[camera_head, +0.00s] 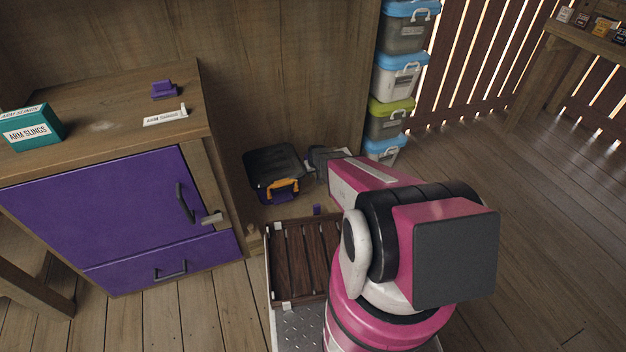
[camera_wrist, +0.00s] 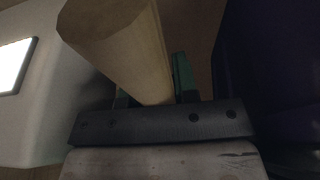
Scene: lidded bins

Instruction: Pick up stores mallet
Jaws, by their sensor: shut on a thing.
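In the wrist view, my gripper (camera_wrist: 152,84) is shut on a pale wooden piece, which I take to be the stores mallet (camera_wrist: 125,45). Its wide, flat-ended part points toward the upper left. It narrows down to the dark grey gripper body. One green finger shows on its right, and a sliver of the other shows low on its left. The rest of the mallet is hidden. In the head view my pink arm reaches away toward the black bin, and I cannot make out the mallet there.
A black open bin (camera_head: 272,168) with an orange latch stands beside the purple cabinet (camera_head: 110,215). Stacked lidded bins (camera_head: 397,75) stand behind my arm. A teal box (camera_head: 32,128) and a purple object (camera_head: 164,90) sit on the cabinet top. The right floor is clear.

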